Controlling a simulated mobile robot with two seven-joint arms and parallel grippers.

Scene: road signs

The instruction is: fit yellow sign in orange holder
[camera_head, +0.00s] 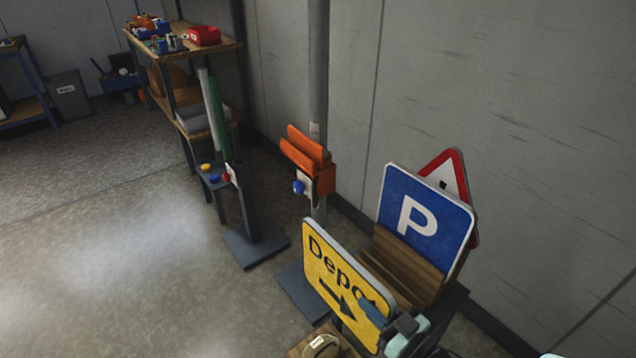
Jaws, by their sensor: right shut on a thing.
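The yellow sign (330,270) reads "Depo", with its last letter partly covered, above a black arrow. It is upright but tilted, at the lower middle of the head view. My right gripper (388,316) is shut on its lower right edge, one dark finger lying across the face. The orange holder (322,178) is fixed to a grey post behind and above the sign. Its two raised orange plates have a slot between them, and a blue knob (298,187) is on its front. The sign is apart from the holder. My left gripper is not in view.
A wooden rack (408,262) at right holds a blue P sign (425,215) and a red-edged triangular sign (455,170). Shelves (185,50) stand behind; the left floor is clear.

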